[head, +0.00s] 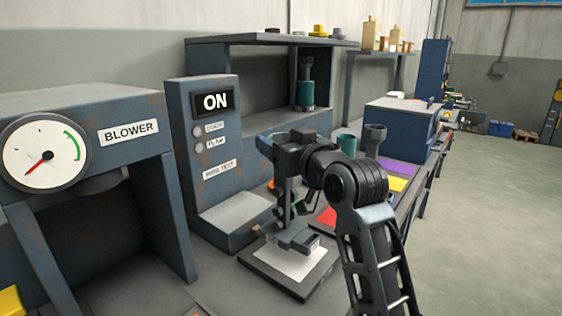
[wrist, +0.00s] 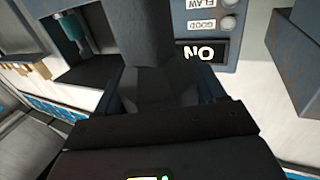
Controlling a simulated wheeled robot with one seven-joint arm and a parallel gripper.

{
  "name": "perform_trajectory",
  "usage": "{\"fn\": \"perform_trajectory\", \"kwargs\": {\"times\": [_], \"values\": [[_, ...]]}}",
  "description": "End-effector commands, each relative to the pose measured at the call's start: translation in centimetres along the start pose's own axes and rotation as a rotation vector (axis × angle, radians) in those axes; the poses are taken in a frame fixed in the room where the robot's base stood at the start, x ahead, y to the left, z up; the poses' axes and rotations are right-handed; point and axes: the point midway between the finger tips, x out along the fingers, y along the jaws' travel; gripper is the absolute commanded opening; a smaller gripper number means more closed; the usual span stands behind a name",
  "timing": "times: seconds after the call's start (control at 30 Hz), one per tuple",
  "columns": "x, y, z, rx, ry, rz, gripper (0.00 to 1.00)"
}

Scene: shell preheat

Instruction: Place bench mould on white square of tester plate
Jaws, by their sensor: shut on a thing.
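My gripper (head: 293,232) is low over the tester plate (head: 301,286), a dark plate with a white square (head: 283,262). It is shut on the bench mould, a dark grey piece that shows between the fingers in the wrist view (wrist: 151,38), with a flared part near the fingers. My gripper also shows there (wrist: 165,95). The gripper and wrist hide most of the mould in the head view. The front of the white square is bare. I cannot tell whether the mould touches it.
The tester panel (head: 205,130) reads ON and stands behind the plate. The blower (head: 90,110) is at the left. Red (head: 326,217), yellow (head: 397,184) and purple (head: 398,167) patches lie on the bench to the right. A grey cup-topped piece (head: 375,138) stands near them.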

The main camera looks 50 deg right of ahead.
Motion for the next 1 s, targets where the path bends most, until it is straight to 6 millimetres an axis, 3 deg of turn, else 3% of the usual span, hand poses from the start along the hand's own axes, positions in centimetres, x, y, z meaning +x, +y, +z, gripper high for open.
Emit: {"fn": "perform_trajectory", "kwargs": {"times": [0.3,0.77,0.8,1.0], "values": [[0.0,-0.1,3.6,0.0,0.0,0.001,0.0],[0.0,0.0,4.3,0.0,0.003,0.001,0.0],[0.0,0.0,4.3,0.0,0.0,0.001,0.73],[0.0,0.0,4.3,0.0,0.0,0.001,0.92]]}}
